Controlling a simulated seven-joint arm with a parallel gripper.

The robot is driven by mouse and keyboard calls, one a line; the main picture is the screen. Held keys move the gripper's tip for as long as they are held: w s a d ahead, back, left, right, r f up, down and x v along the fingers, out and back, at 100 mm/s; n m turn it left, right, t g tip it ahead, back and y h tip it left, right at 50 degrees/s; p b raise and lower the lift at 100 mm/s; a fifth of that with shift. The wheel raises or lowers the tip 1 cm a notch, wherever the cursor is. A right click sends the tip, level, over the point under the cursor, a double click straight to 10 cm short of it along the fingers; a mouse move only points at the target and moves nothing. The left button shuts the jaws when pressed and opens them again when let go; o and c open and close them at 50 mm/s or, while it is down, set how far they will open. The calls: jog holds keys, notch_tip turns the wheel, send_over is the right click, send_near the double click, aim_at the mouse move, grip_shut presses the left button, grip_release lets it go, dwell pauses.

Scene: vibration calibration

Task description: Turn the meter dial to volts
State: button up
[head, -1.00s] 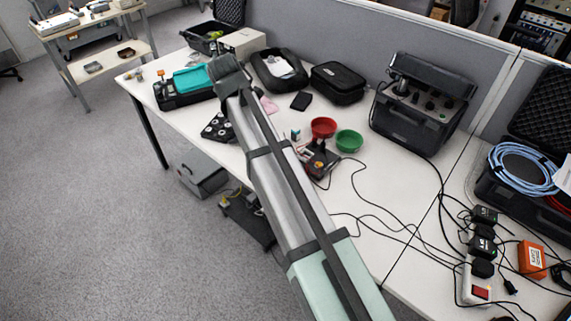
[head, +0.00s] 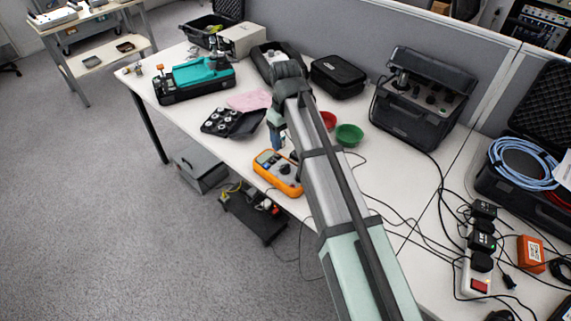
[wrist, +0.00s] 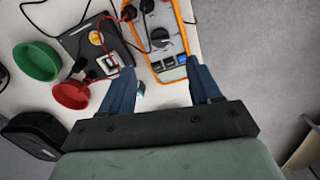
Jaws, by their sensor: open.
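The orange-rimmed meter (head: 277,174) lies face up near the table's front edge in the head view. In the wrist view the meter (wrist: 173,40) has a grey face with a dark round dial (wrist: 160,38) in the middle and dark buttons nearer my gripper. I cannot read the dial's setting. My gripper (wrist: 163,82) is open and empty, its two blue fingers apart, with the meter's near end beyond and between them. In the head view my gripper (head: 277,142) is above the meter's far end.
A dark box (wrist: 98,50) with cables sits beside the meter. Red (wrist: 75,94) and green (wrist: 36,61) bowls are close by. A black case of round parts (head: 232,122) and a pink cloth (head: 249,100) lie left of my arm.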

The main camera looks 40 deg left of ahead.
aim_at(285, 167)
notch_tip(285, 167, down, 12)
jog(key=shift+r, duration=0.1)
dwell(0.5)
jog(key=c, duration=1)
jog(key=shift+c, duration=0.2)
jog(key=shift+m, duration=0.4)
jog(key=m, duration=0.3)
jog(key=shift+s+a+m, duration=0.1)
jog(key=shift+m, duration=1.9)
